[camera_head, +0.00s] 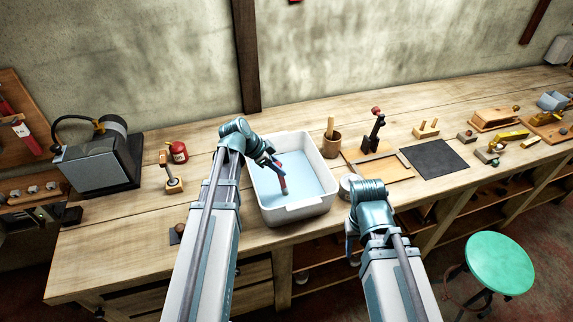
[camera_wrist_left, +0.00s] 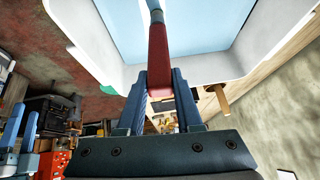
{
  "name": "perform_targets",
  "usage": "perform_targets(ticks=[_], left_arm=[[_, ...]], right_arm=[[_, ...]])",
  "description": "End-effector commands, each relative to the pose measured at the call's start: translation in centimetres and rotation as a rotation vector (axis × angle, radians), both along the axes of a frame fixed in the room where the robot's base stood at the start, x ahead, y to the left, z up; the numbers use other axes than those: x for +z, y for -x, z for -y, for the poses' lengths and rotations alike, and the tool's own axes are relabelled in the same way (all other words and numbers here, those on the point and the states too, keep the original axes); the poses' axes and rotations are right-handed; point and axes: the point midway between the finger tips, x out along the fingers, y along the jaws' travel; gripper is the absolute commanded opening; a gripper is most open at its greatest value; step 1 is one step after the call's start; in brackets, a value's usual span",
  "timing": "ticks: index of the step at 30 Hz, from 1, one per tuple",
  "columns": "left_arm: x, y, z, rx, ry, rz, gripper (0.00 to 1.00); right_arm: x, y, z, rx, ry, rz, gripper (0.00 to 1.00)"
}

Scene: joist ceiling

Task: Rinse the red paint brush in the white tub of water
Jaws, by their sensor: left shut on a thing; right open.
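The white tub (camera_head: 308,208) of pale blue water (camera_head: 305,179) stands on the workbench; its rim and water also show in the wrist view (camera_wrist_left: 205,72). My left gripper (camera_head: 274,164) is over the tub, shut on the red paint brush (camera_head: 282,184). In the wrist view the brush's red handle (camera_wrist_left: 158,55) runs out from between the blue fingers (camera_wrist_left: 160,88) towards the water, with a grey part at its far end. The bristles are not clear, and I cannot tell how deep they reach. My right gripper (camera_head: 350,246) is open and empty near the bench's front edge, partly hidden by its arm.
A round tin (camera_head: 346,187) stands close to the tub's right side. A wooden pot (camera_head: 331,146) with a handle in it is behind that. A green stool (camera_head: 499,262) stands front right.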

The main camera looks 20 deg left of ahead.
Motion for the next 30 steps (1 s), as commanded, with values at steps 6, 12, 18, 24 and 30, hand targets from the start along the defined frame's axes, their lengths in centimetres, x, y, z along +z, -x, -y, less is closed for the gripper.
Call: perform_targets(ticks=[6,12,18,24,30], left_arm=[[0.0,0.4,-0.6,0.000,-0.001,0.001,0.00],[0.0,0.4,-0.6,-0.001,0.000,0.000,0.00],[0.0,-0.6,0.7,-0.003,-0.001,0.000,0.00],[0.0,-1.9,2.6,-0.002,-0.002,0.001,0.00],[0.0,-2.8,4.1,-0.001,-0.001,0.002,0.00]], right_arm=[[0.0,0.0,0.0,0.000,0.000,0.000,0.50],[0.0,0.0,0.0,0.000,0.000,0.000,0.50],[0.0,0.0,0.0,0.000,0.000,0.000,0.50],[0.0,0.0,0.0,0.000,0.000,0.000,0.50],[0.0,0.0,0.0,0.000,0.000,0.000,0.50]])
